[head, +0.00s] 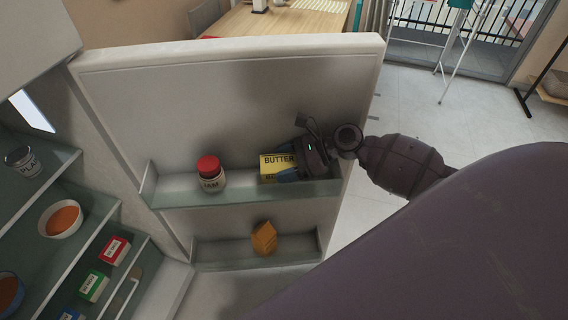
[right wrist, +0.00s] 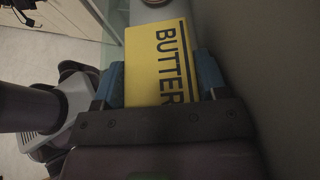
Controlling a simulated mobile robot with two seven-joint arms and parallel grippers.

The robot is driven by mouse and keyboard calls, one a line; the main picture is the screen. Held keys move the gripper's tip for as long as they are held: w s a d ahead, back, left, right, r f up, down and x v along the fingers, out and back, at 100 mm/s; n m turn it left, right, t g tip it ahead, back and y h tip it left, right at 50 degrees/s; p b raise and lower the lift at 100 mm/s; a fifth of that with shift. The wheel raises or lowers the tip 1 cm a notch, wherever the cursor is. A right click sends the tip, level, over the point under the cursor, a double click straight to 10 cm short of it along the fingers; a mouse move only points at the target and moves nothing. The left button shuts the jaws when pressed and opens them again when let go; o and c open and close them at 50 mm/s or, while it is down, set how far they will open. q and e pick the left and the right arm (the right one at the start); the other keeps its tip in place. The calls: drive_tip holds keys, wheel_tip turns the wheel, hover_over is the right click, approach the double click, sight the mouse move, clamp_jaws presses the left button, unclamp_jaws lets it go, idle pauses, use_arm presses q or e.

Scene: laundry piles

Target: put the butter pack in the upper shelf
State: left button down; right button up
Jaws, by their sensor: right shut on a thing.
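The yellow butter pack (head: 268,166) is at the upper shelf (head: 240,194) of the open fridge door in the head view, just behind its clear front edge. I cannot tell whether it rests on the shelf floor. My right gripper (head: 289,168) is shut on the right end of the pack. In the right wrist view, the butter pack (right wrist: 160,65) sits between the blue fingers of the right gripper (right wrist: 164,82), its lettering running lengthwise. My left gripper is not in view.
A jam jar with a red lid (head: 210,175) stands on the same shelf, left of the pack. An orange carton (head: 264,238) stands on the lower door shelf. Fridge shelves at left hold a bowl (head: 60,219) and small boxes (head: 94,286). A wooden table (head: 285,22) is behind the door.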

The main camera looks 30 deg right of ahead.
drive_tip(key=shift+f, duration=0.6)
drive_tip(key=o, duration=0.8)
drive_tip(key=shift+c, duration=0.2)
drive_tip(key=shift+r, duration=0.25)
drive_tip(key=v, duration=1.2)
drive_tip(key=shift+r, duration=0.4)
